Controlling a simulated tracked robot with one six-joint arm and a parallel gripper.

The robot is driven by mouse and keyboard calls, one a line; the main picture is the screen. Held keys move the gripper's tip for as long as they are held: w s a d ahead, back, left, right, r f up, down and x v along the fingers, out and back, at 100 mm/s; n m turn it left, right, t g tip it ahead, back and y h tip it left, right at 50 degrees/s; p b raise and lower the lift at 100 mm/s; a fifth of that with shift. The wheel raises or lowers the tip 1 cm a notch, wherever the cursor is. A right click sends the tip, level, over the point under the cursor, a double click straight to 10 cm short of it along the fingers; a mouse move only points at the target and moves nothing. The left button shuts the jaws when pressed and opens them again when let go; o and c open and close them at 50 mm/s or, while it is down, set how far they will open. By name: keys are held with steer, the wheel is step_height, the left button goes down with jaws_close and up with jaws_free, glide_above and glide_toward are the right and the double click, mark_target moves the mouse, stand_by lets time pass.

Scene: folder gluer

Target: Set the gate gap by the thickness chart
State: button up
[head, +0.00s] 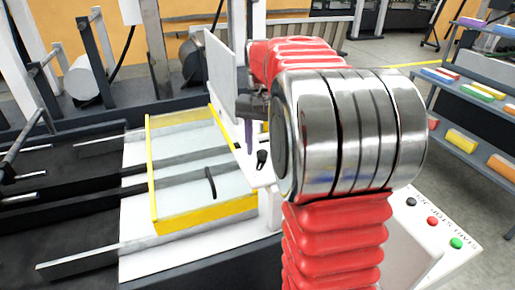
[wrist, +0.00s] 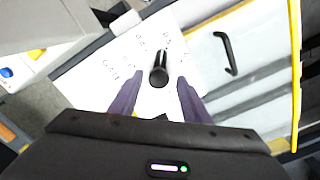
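A black knob (wrist: 159,72) stands on a white plate (wrist: 100,70) with dark letters or numbers around it; the marks are too blurred to read surely. The knob also shows in the head view (head: 262,158), just left of my arm's steel joint. My gripper (wrist: 158,82) is open, with one purple finger on each side of the knob and visible space between. I cannot tell how far above the plate the fingertips are. In the head view only one purple finger shows beside a pale upright panel (head: 222,75). I cannot identify the gate or a readable thickness chart.
A clear cover with yellow edges (head: 205,215) and a black handle (head: 211,182) lies left of the knob. A panel with black, red and green buttons (head: 433,221) is at the lower right. Shelves with coloured blocks (head: 470,90) stand far right.

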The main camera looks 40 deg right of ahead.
steer(key=c, duration=1)
steer(key=shift+o, duration=0.2)
steer(key=shift+m, duration=0.4)
steer(key=shift+w+m, duration=0.1)
steer(key=shift+m, duration=0.4)
steer(key=shift+a, duration=0.1)
steer(key=o, duration=1)
steer(key=shift+o, duration=0.2)
steer(key=shift+r, duration=0.15)
